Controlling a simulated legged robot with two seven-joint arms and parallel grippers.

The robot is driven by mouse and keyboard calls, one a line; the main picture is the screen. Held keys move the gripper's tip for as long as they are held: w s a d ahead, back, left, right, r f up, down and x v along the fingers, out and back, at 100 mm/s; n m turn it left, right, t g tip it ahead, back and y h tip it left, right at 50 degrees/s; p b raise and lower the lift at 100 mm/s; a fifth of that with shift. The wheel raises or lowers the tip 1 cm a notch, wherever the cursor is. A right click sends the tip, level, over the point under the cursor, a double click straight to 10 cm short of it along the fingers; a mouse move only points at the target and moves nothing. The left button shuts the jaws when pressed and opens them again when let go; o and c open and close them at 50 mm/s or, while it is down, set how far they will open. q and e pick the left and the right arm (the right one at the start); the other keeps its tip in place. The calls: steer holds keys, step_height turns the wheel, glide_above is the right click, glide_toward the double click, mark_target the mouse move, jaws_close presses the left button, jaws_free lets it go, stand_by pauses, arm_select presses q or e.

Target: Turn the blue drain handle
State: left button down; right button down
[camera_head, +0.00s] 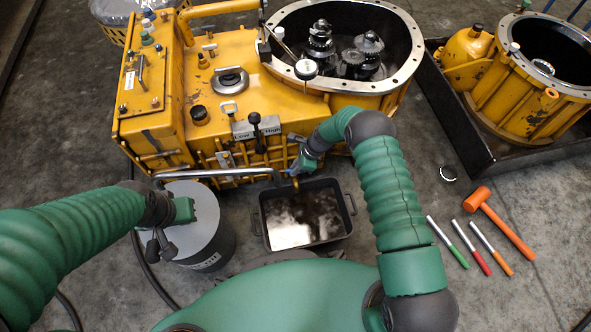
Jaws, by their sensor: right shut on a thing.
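My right gripper (298,168) is at the front of the yellow transmission housing (262,98), above the back edge of the black drain pan (262,240). It is shut on the blue drain handle (292,171), of which only a small blue piece shows; the fingers and wrist hide most of it. A brass-coloured fitting (295,184) shows just below. My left gripper (160,246) is at the side of the grey round can (203,205), left of the pan. Its dark fingers are small here, and I cannot tell whether they are open.
A silver bar (215,172) runs along the housing's front. The pan holds dark, shiny liquid. An orange mallet (502,225) and several colour-handled tools (470,248) lie on the right floor. A second yellow housing (520,95) stands in a black tray (477,160). A dark hose (140,250) lies at left.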

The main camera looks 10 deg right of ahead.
steer(key=shift+d+n+b, duration=0.1)
steer(key=shift+n+b, duration=0.2)
steer(key=shift+n, duration=0.4)
steer(key=c, duration=1.4)
jaws_free()
steer(key=shift+c, duration=0.2)
steer(key=w+p+v, duration=0.1)
steer(key=p+v, duration=0.7)
steer(key=v, duration=0.8)
steer(key=shift+s+d+r, duration=0.15)
steer(key=shift+d+r, duration=0.1)
steer(key=shift+d, duration=0.05)
